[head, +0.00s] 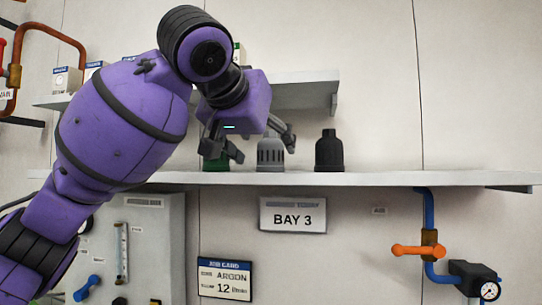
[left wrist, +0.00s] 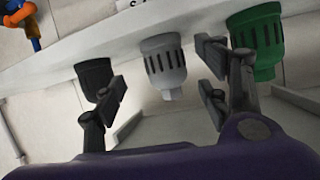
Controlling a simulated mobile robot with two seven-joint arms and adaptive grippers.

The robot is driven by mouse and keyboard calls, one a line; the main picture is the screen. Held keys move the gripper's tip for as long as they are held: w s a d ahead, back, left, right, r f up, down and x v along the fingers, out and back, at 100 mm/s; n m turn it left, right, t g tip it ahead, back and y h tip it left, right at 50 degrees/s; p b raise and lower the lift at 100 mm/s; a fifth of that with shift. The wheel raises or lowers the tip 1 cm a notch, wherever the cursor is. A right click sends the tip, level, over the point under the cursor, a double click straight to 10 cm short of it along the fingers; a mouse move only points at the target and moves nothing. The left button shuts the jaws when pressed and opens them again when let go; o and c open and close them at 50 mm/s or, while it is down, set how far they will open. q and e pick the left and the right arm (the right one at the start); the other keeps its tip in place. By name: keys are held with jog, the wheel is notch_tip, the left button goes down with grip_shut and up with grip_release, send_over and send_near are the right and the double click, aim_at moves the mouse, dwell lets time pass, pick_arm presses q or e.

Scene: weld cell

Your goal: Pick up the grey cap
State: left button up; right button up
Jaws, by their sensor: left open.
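The grey cap (head: 270,154) stands upright on the shelf below my left gripper, between a green cap (head: 215,162) and a black cap (head: 329,151). It has slots around its body. My left gripper (head: 263,148) is open and empty, its fingers spread above and around the grey cap's place in the picture. In the left wrist view the grey cap (left wrist: 164,64) appears inverted between the open fingers (left wrist: 160,72), apart from them. The black cap (left wrist: 95,77) is partly behind the left finger, the green cap (left wrist: 257,38) beside the right one. My right gripper is out of view.
The long shelf (head: 420,179) has free room right of the black cap. An upper shelf (head: 305,92) is behind my left arm, with small boxes (head: 67,80) at left. A BAY 3 sign (head: 293,215) hangs below. Pipes with an orange valve handle (head: 418,250) are lower right.

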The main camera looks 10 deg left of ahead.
aim_at(267, 147)
pick_arm(q)
jog(key=x, duration=0.4)
jog(key=shift+w+a+r, duration=0.2)
jog(key=shift+a+r, duration=0.05)
jog(key=shift+w+f, duration=0.1)
jog(key=shift+w, duration=0.2)
jog(key=shift+s, duration=0.1)
jog(key=shift+c, duration=0.4)
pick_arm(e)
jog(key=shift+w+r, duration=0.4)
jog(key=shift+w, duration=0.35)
pick_arm(q)
jog(key=shift+c, duration=1.3)
jog(key=c, duration=1)
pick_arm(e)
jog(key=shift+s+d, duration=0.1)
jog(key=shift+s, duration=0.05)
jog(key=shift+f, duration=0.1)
